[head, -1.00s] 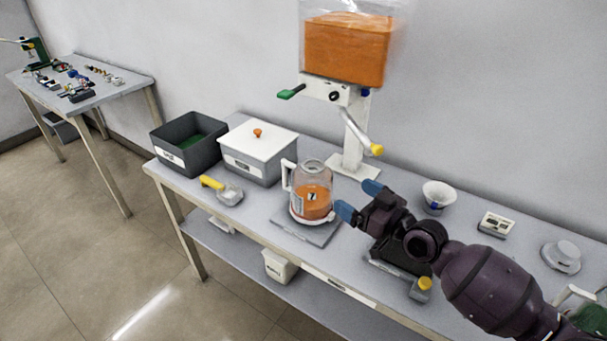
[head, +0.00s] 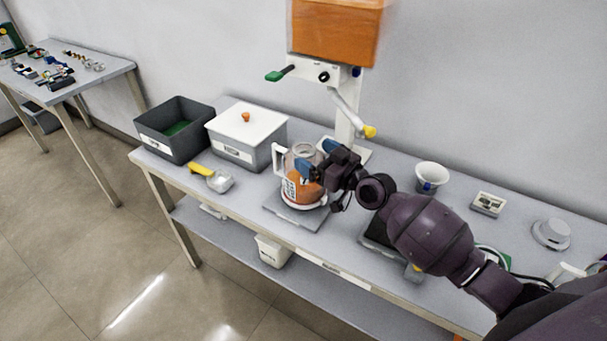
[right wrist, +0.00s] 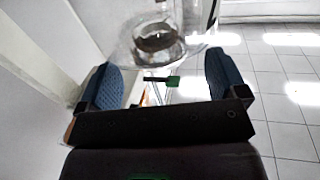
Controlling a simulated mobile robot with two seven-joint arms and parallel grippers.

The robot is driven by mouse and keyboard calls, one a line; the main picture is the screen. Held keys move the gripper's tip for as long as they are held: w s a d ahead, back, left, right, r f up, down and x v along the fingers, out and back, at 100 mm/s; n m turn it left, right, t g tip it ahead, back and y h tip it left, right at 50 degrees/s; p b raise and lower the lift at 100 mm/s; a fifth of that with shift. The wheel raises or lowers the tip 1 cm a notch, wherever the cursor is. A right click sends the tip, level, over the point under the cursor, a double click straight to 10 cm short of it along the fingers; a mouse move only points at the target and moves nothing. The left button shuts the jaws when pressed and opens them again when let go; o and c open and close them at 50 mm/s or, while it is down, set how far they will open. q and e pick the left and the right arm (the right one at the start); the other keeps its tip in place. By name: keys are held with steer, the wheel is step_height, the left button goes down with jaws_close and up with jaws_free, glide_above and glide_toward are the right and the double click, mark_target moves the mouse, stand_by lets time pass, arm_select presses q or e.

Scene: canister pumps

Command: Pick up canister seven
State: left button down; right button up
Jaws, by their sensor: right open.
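Canister seven (head: 306,194) is a clear jar with orange contents, a white handle on its left and a label on its front. It stands upright on a grey plate (head: 292,216) on the bench. My right gripper (head: 315,158) is open at the canister's upper right, with one blue finger in front of its upper part; I cannot tell whether they touch. The right wrist view shows both blue fingers apart (right wrist: 163,82). A clear round vessel shows beyond them, and I cannot tell for sure which it is. My left gripper is not in view.
A dispenser with an orange-filled hopper (head: 335,32) and a green handle (head: 279,74) stands behind. A white-lidded box (head: 247,130), dark bin (head: 155,143) and yellow-handled scoop (head: 219,181) are left. A white cup (head: 430,177) stands right.

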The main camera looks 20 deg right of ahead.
steer(key=shift+x, duration=1.1)
steer(key=shift+r, duration=0.1)
steer(key=c, duration=1.7)
